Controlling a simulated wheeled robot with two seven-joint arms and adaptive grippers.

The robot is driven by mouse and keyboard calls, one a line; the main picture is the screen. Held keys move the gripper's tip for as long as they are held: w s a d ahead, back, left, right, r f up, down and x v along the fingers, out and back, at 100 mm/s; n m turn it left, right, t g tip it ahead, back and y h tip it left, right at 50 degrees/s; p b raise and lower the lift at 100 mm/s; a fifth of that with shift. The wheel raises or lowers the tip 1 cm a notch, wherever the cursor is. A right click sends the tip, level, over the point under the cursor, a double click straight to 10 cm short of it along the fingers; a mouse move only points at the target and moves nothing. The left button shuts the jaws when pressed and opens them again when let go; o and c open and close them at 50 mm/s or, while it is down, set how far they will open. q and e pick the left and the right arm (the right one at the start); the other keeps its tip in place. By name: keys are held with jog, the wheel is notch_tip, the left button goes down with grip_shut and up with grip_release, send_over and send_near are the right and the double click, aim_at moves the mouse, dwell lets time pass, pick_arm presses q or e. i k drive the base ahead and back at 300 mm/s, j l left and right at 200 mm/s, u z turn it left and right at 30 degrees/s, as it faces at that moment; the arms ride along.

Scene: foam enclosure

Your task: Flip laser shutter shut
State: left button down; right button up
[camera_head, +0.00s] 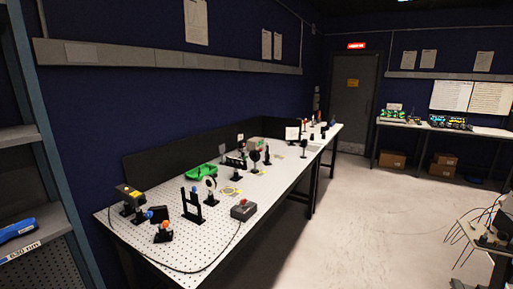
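A long perforated optical table (170,265) runs from the near left to the back. A box with a yellow top (129,192), possibly the laser, stands at its near left corner. Beside it are a small mount with a blue part (149,214) and a black mount with an orange knob (163,229). A tall black U-shaped bracket (194,207) stands upright to their right. I cannot tell which of these small parts is the laser shutter, or whether it is open or shut. Neither of my grippers shows in this view.
A green object (202,172) and several optic mounts stand farther back. A shelf rack (48,228) stands at left. The floor (355,230) at right is mostly clear.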

aim_at(194, 197)
jog(key=i+l+u, duration=0.2)
jog(key=i+l, duration=0.4)
jog(key=i, duration=0.15)
jog(key=i+l+u, duration=0.2)
jog(key=i+l, duration=0.45)
jog(key=i+l+u, duration=0.2)
jog(key=i+l, duration=0.45)
jog(key=l, duration=0.3)
jog(key=u, duration=1.2)
